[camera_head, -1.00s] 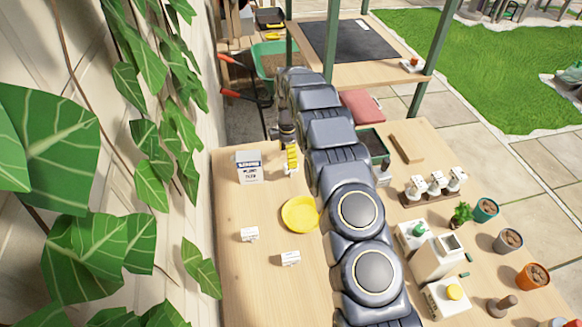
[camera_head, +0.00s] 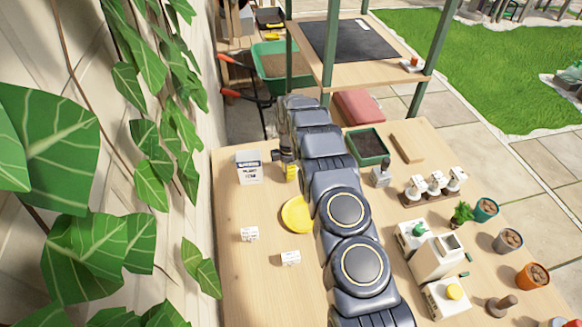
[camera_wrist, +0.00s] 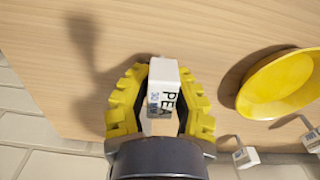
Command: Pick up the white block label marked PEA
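The white block label marked PEA (camera_wrist: 163,75) stands between the two yellow fingers of my gripper (camera_wrist: 163,90) in the wrist view. The fingertips lie against its two sides, and my gripper looks shut on it. The letters PEA show on its near face, turned sideways. In the head view my gripper (camera_head: 290,172) is low over the far left of the wooden table, beside a white printed box, and the block is hidden there. I cannot tell whether the block touches the table.
The white printed box (camera_head: 249,168) stands left of my gripper. A yellow dish (camera_head: 297,214) lies nearer, with two small white labels (camera_head: 249,234) (camera_head: 290,258) in front. A green tray of soil (camera_head: 368,147), pots and white devices are right of my arm. The table's left front is clear.

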